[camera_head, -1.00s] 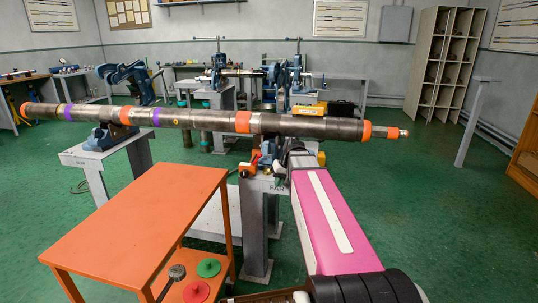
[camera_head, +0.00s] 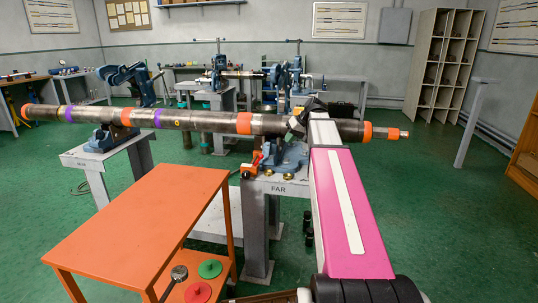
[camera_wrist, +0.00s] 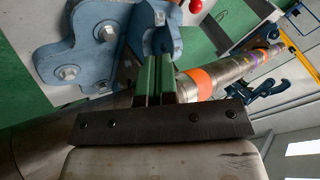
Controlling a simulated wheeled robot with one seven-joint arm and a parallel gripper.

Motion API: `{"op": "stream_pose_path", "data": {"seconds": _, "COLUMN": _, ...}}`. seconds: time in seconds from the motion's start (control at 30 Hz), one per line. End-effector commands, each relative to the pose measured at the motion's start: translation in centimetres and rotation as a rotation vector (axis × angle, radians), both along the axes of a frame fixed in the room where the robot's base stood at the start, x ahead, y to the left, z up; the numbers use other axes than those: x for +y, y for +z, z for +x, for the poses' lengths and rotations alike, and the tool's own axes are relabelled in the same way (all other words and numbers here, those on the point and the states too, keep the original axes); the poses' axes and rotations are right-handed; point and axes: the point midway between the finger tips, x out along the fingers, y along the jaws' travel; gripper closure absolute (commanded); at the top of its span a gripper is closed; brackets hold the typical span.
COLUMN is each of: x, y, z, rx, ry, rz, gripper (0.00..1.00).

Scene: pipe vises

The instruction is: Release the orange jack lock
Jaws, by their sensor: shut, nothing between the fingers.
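The long dark pipe (camera_head: 200,121) with orange and purple bands lies across the supports. A blue vise (camera_head: 284,155) stands on the far-marked stand below it, partly hidden by my arm. A small orange-red part (camera_head: 247,172) sits at the stand's left edge with a red-tipped lever (camera_head: 257,159) above it; I cannot tell for certain which is the jack lock. My gripper (camera_head: 297,122) is raised at pipe height above the vise. In the wrist view, its green fingers (camera_wrist: 157,60) are shut and empty, close to blue vise parts (camera_wrist: 80,50); contact is unclear. A red knob (camera_wrist: 195,6) shows beyond them.
An orange table (camera_head: 135,225) with red and green discs stands in front left. A grey stand (camera_head: 105,155) with another blue vise supports the pipe's left side. My arm covers part of the pipe. Green floor is open at right.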

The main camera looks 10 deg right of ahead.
Motion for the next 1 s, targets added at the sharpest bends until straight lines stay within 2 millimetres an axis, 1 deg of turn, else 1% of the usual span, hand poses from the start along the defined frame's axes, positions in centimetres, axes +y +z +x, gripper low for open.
{"op": "stream_pose_path", "data": {"seconds": 0.03, "x": -0.1, "y": 0.3, "z": 0.1, "rx": -0.004, "ry": 0.002, "rz": 0.002, "gripper": 1.00}}
{"op": "stream_pose_path", "data": {"seconds": 0.17, "x": -0.2, "y": 0.5, "z": 0.1, "rx": -0.007, "ry": 0.005, "rz": 0.004, "gripper": 1.00}}
{"op": "stream_pose_path", "data": {"seconds": 0.4, "x": -0.2, "y": 0.5, "z": 0.1, "rx": -0.006, "ry": 0.004, "rz": 0.003, "gripper": 1.00}}
{"op": "stream_pose_path", "data": {"seconds": 0.53, "x": 0.1, "y": 0.0, "z": 0.3, "rx": -0.006, "ry": 0.004, "rz": 0.004, "gripper": 1.00}}
{"op": "stream_pose_path", "data": {"seconds": 0.67, "x": 0.9, "y": -1.3, "z": 0.8, "rx": -0.005, "ry": 0.005, "rz": 0.004, "gripper": 1.00}}
{"op": "stream_pose_path", "data": {"seconds": 1.0, "x": 3.9, "y": -6.4, "z": 2.9, "rx": -0.005, "ry": 0.005, "rz": 0.004, "gripper": 1.00}}
